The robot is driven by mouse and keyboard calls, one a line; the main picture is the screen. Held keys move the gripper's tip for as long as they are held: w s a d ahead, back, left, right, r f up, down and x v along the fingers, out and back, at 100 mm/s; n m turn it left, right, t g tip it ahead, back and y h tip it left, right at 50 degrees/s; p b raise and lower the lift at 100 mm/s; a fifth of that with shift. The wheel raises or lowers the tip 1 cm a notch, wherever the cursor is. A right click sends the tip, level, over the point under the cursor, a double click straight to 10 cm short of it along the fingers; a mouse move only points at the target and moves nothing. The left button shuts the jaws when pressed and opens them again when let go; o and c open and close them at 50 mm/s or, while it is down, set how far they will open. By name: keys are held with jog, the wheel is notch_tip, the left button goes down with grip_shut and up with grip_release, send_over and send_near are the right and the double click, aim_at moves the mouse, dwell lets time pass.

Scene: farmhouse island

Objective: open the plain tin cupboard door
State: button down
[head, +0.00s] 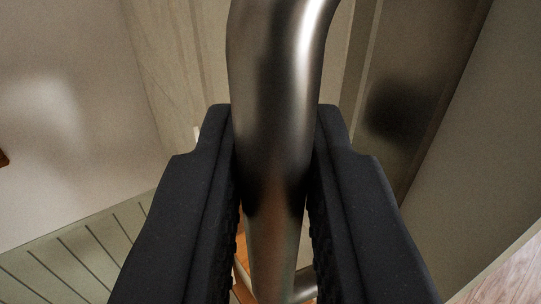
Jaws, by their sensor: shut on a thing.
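A thick, shiny metal bar handle (274,90) runs down the middle of the head view and bends at the top. My gripper (275,140) is shut on this handle, with one black finger on its left side and one on its right. Behind it is a pale, greenish-beige panel (185,60), which seems to be part of the cupboard door; its edges are partly hidden by the handle and fingers. I cannot tell how far the door stands open.
A darker metallic strip (410,90) and a plain grey-beige surface (490,150) lie to the right. A pale wall-like surface (70,130) is at left, above grooved boards (70,265). Wood-toned floor (515,280) shows at lower right.

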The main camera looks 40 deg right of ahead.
jog(key=shift+a, duration=0.15)
dwell(0.4)
jog(key=c, duration=1.4)
grip_release()
jog(key=shift+w, duration=0.1)
jog(key=shift+c, duration=0.2)
jog(key=shift+a, duration=0.1)
jog(key=shift+s+a, duration=0.45)
jog(key=p+v, duration=0.4)
jog(key=v, duration=0.8)
jog(key=shift+s+a, duration=0.15)
